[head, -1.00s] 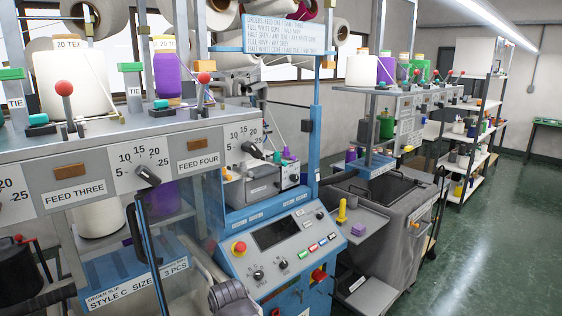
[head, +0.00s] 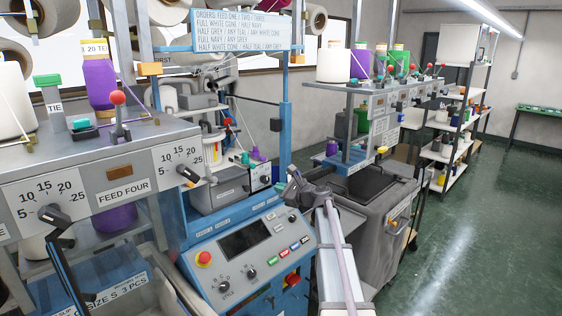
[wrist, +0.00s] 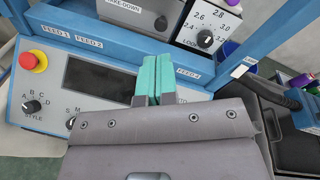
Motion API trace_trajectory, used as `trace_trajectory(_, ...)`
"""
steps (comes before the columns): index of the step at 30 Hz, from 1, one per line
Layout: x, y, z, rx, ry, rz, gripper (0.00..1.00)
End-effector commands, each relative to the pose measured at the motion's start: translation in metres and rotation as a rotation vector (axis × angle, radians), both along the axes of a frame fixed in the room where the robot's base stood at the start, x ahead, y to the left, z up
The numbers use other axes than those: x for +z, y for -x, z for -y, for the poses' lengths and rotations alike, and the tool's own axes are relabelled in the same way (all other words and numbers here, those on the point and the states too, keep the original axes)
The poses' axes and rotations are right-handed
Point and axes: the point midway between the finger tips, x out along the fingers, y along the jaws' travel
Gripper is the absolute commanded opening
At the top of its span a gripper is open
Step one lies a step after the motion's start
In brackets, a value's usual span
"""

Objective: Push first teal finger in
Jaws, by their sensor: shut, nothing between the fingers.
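My gripper (wrist: 152,82) shows in the wrist view with its two teal-tipped fingers side by side and shut, nothing held between them. It hovers in front of the blue ledge with the feed labels and partly covers them. In the head view my gripper (head: 294,184) is at the end of my raised arm, right of the control panel. A small teal piece (head: 245,158) stands on the grey dial box, beside a purple one. Another teal piece (head: 82,123) sits on the feed four cabinet's top. I cannot tell which is the first teal finger.
The control panel (head: 248,250) has a screen, coloured buttons and a red stop knob (wrist: 40,62). The dial box (wrist: 210,28) stands above the ledge. A blue post (head: 286,130) rises right of it. A grey bin (head: 375,220) is at the right, with open floor beyond.

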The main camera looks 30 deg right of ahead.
Motion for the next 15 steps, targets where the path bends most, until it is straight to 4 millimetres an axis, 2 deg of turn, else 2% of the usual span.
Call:
trace_trajectory(1, 0.012, -0.016, 0.01, -0.06, -0.19, 0.008, 0.0)
trace_trajectory(3, 0.022, -0.017, 0.017, -0.122, -0.399, 0.002, 0.0)
trace_trajectory(4, 0.023, -0.017, 0.018, -0.136, -0.448, -0.006, 0.0)
trace_trajectory(11, 0.022, -0.02, 0.018, -0.146, -0.508, -0.03, 0.0)
trace_trajectory(15, 0.022, -0.035, 0.013, -0.142, -0.505, -0.031, 0.0)
